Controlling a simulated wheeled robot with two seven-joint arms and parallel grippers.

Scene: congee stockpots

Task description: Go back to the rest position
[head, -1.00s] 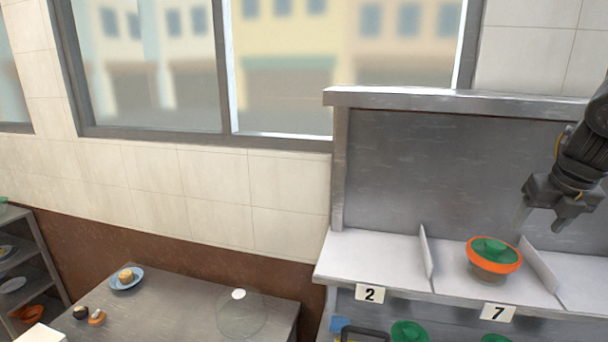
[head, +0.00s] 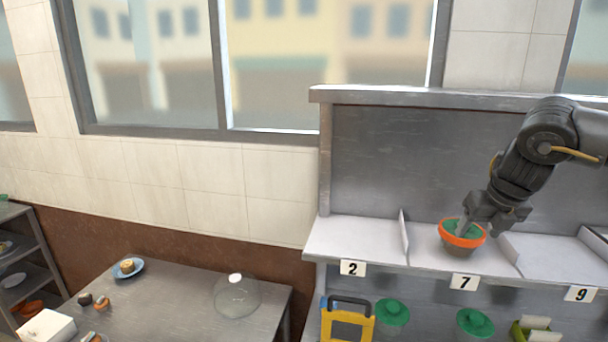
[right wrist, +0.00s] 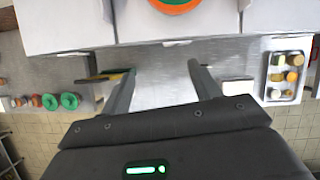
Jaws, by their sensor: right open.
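My right gripper (head: 482,222) is in front of the metal shelf at the right in the head view, and overlaps the orange-rimmed bowl there. In the right wrist view the two fingers of this gripper (right wrist: 161,68) are apart with nothing held between them. The orange-rimmed bowl with a green lid (head: 462,243) stands upright in the shelf bay over label 7. The bowl also shows at the top edge of the right wrist view (right wrist: 177,7), beyond the fingertips and apart from them. My left gripper is not in view.
The shelf (head: 355,238) has upright dividers and labels 2, 7 and 9. Below it are green-lidded pots (head: 392,312) and a yellow item with a dark handle (head: 347,322). A table (head: 185,300) at left holds a clear dome (head: 237,297) and a blue plate (head: 128,268).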

